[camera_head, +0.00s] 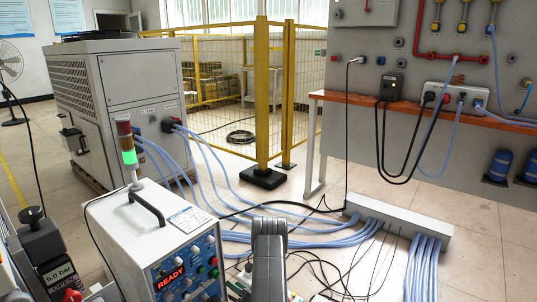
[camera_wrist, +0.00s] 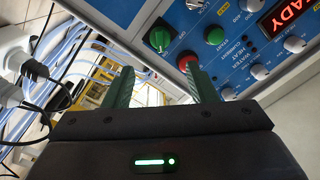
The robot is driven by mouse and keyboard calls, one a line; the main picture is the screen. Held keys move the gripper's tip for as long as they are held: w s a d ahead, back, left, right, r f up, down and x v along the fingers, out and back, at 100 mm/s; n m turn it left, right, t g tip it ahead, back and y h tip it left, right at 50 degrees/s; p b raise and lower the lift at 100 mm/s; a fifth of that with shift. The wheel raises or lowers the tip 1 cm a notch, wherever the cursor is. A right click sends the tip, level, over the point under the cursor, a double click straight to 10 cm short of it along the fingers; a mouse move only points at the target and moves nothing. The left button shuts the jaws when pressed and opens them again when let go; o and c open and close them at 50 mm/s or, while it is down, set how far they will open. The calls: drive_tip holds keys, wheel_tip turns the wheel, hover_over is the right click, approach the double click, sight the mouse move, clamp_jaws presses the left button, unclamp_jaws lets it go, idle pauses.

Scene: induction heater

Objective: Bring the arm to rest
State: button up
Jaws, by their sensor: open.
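My gripper (camera_wrist: 162,88) shows in the wrist view, with two green fingers spread apart and nothing between them. It is open close in front of the blue control panel (camera_wrist: 225,30) of the induction heater. In the head view my arm (camera_head: 269,255) rises at the bottom centre, and the gripper is hidden there. The heater cabinet (camera_head: 130,235) has a display reading READY (camera_head: 171,279) and a signal tower with its green light (camera_head: 130,157) lit.
Blue hoses (camera_head: 300,238) and black cables lie over the floor to the right of the heater. A grey chiller (camera_head: 100,100) stands behind it. A yellow fence (camera_head: 262,90) and a wall panel with an orange shelf (camera_head: 450,109) stand farther back. Open floor (camera_head: 480,215) lies at right.

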sight(219, 274)
drive_tip(key=p+v, duration=0.1)
drive_tip(key=v, duration=0.4)
drive_tip(key=w+a+n+b, duration=0.1)
drive_tip(key=w+a, duration=0.1)
drive_tip(key=a, duration=0.1)
drive_tip(key=w+a+n+b, duration=0.2)
drive_tip(key=w+a, duration=0.1)
drive_tip(key=a, duration=0.1)
drive_tip(key=w+a+n+b, duration=0.1)
drive_tip(key=w+a, duration=0.2)
drive_tip(key=a, duration=0.1)
drive_tip(key=shift+w+a+r, duration=0.15)
drive_tip(key=n, duration=0.5)
drive_tip(key=shift+a, duration=0.15)
drive_tip(key=n, duration=0.4)
drive_tip(key=shift+s+a+n, duration=0.1)
drive_tip(key=shift+s+n, duration=0.2)
drive_tip(key=shift+n, duration=0.1)
drive_tip(key=shift+s+n, duration=0.1)
drive_tip(key=shift+n, duration=2.1)
